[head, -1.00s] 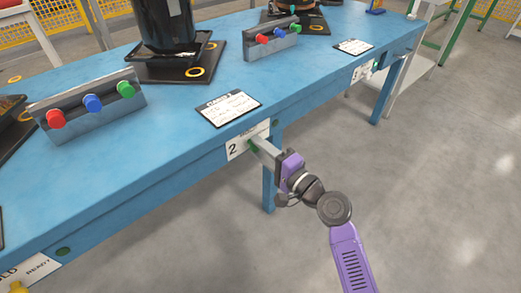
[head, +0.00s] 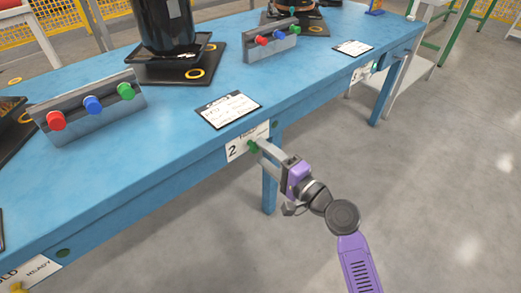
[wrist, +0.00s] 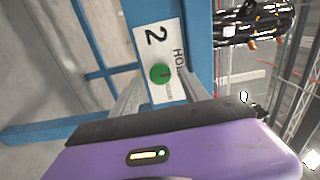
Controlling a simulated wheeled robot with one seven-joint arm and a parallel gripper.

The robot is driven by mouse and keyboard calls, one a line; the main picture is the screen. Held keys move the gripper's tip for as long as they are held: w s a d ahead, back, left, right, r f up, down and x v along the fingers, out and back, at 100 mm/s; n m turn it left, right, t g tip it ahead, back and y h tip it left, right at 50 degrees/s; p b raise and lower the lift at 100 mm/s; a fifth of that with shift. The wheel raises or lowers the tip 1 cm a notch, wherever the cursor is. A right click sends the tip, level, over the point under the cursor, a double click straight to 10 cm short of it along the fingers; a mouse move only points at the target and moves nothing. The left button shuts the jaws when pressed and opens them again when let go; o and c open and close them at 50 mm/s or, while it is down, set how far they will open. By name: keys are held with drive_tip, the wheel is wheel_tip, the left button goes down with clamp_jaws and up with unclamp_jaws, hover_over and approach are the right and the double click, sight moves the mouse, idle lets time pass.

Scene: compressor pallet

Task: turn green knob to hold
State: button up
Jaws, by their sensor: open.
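The green knob (head: 253,147) is on the white plate marked 2 (head: 235,149) on the blue table's front edge. In the wrist view the green knob (wrist: 160,75) shows as a round face with a small dark mark; its exact setting is hard to read. The plate (wrist: 157,42) shows "2" and part of the word HOLD; the rest is hidden by my gripper. My gripper (head: 264,151) is open, its fingers pointing at the knob. In the wrist view my gripper (wrist: 161,93) has one finger on each side of the knob; contact cannot be told.
The blue table (head: 190,110) carries control boxes with red, blue and green buttons (head: 90,106), a clipboard (head: 228,109) and a black compressor (head: 165,25) on a dark tray. A yellow knob (head: 18,286) is at lower left. The floor at right (head: 440,180) is clear.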

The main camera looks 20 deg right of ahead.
drive_tip(key=shift+v, duration=2.8)
drive_tip(key=shift+d, duration=0.1)
drive_tip(key=s+d+n+h, duration=0.5)
drive_tip(key=s+h, duration=0.2)
drive_tip(key=s, duration=0.3)
drive_tip(key=s+a+r+n+g+y, duration=0.1)
drive_tip(key=s+a+n, duration=0.35)
drive_tip(key=s, duration=0.85)
drive_tip(key=s+a+n+g, duration=0.1)
drive_tip(key=s+a+n, duration=0.35)
drive_tip(key=s, duration=0.85)
wheel_tip(320, 180, up, 28)
drive_tip(key=p, duration=2.8)
drive_tip(key=shift+w+d+r+p, duration=0.2)
drive_tip(key=shift+d+p, duration=0.15)
drive_tip(key=shift+d, duration=0.15)
